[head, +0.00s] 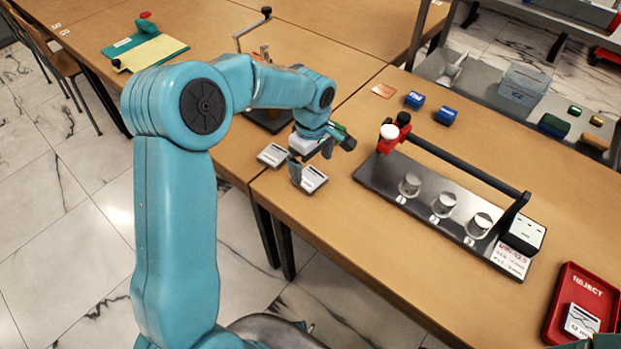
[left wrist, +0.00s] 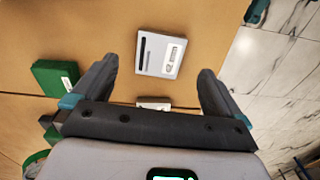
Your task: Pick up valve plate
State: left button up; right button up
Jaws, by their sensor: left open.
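Two pale grey plates lie flat near the table's corner in the head view, one plate (head: 273,155) left of my left gripper (head: 311,163) and another plate (head: 313,179) just below it. I cannot tell by name which is the valve plate. In the left wrist view, a white plate (left wrist: 161,54) with a dark slot and a printed label lies beyond the open fingers of the left gripper (left wrist: 158,72), untouched. A second pale plate (left wrist: 153,103) is mostly hidden behind the gripper's palm. The left gripper is empty.
A black rig (head: 410,205) with several metal cylinders and a red-ended bar stands right of the gripper. Blue blocks (head: 445,115) lie behind it. A red reject tray (head: 554,318) holds a card-like plate. A green block (left wrist: 55,77) lies left in the left wrist view.

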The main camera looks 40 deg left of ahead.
aim_at(311, 179)
pick_arm(q)
notch_tip(311, 179, down, 5)
jog(key=shift+a+r, duration=0.1)
jog(key=shift+w+f, duration=0.1)
jog(key=shift+f, duration=0.2)
jog(key=shift+r, duration=0.1)
jog(key=c, duration=1.2)
jog(key=shift+c, duration=0.2)
